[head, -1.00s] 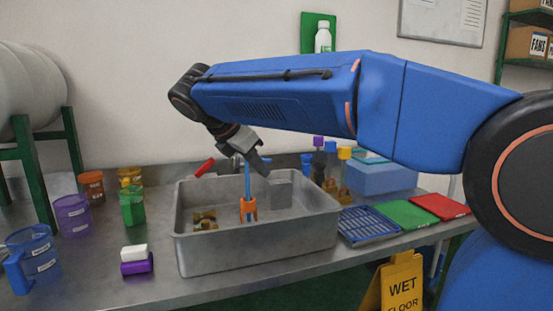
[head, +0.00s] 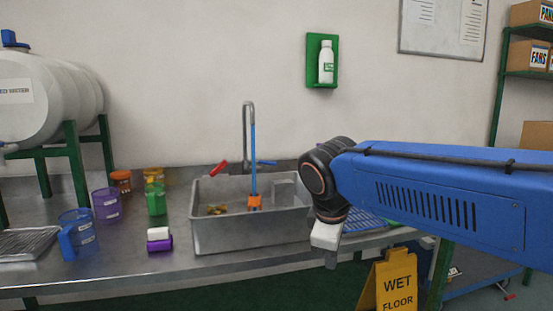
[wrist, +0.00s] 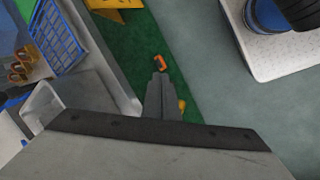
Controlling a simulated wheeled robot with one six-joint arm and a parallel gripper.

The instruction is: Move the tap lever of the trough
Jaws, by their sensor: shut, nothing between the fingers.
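The metal trough (head: 250,234) stands on the bench. A grey tap (head: 246,125) rises behind it. A red lever (head: 219,168) sticks out at the tap's left, tilted up to the right, and a blue lever (head: 266,163) sits at its right, lying about level. My gripper (head: 330,262) is in front of the trough's right end, pointing down, apart from both levers. In the wrist view its fingers (wrist: 159,82) are shut and empty, above the floor by the bench edge.
A blue-handled orange tool (head: 254,200) stands in the trough. Cups and a purple block with a white top (head: 159,240) are left of it. A blue rack (wrist: 58,38) is right of it. A yellow wet-floor sign (head: 396,285) stands below the bench.

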